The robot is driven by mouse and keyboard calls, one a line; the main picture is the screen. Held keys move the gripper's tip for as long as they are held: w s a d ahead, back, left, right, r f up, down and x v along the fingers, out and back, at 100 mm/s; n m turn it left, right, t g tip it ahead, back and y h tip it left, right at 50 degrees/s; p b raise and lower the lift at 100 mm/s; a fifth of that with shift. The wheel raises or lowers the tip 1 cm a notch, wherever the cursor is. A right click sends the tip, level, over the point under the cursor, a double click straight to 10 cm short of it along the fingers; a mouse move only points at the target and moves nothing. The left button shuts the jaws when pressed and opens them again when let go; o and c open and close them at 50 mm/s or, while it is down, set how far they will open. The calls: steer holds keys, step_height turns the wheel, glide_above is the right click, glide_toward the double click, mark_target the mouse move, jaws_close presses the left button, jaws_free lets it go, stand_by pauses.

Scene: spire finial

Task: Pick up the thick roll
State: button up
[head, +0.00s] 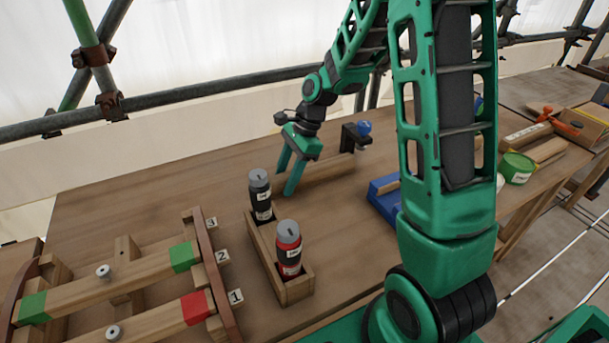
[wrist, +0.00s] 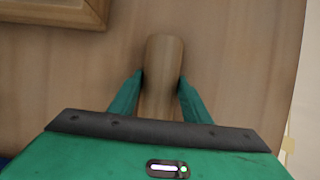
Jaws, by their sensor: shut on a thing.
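The thick roll is a brown wooden bar with a rounded end. In the wrist view the roll (wrist: 163,60) lies between my two green fingers, which press on its sides. In the head view the roll (head: 335,170) extends to the right from my gripper, low at the table's back part. My gripper (head: 289,188) points down and is shut on the roll. It also shows in the wrist view (wrist: 162,88). The roll's near end is hidden by my gripper's body in the wrist view. I cannot tell whether the roll touches the tabletop.
A wooden holder (head: 265,255) with a black bottle (head: 260,196) and a red bottle (head: 289,250) stands in front of my gripper. A black bracket with a blue knob (head: 364,128) is close behind the roll. A blue tray (head: 385,205) lies right. Numbered rack (head: 215,265) stands left.

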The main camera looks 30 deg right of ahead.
steer(key=shift+r, duration=0.1)
step_height(320, 180, up, 18)
steer(key=w+d+f+n+g+h, duration=0.1)
steer(key=w+f+n, duration=0.3)
steer(key=n, duration=0.1)
steer(key=w+d+f+n+g+h, duration=0.1)
steer(key=w+d+f+n+g, duration=0.1)
steer(key=w+f+n, duration=0.2)
steer(key=w+d+f+n+g+h, duration=0.1)
steer(key=w+f+n, duration=0.3)
steer(key=n, duration=0.1)
steer(key=shift+w+d+f+n, duration=0.15)
steer(key=shift+w+n, duration=0.15)
steer(key=shift+w, duration=0.05)
steer(key=s+a+r+m+t+y, duration=0.3)
steer(key=s+a+r+m+t, duration=0.1)
steer(key=s+r+m, duration=1)
steer(key=shift+m, duration=0.3)
steer(key=f, duration=1.3)
steer(key=w+f, duration=0.1)
steer(key=f, duration=0.5)
steer(key=shift+w+a+f, duration=0.1)
steer(key=shift+a+f, duration=0.05)
steer(key=shift+f, duration=0.25)
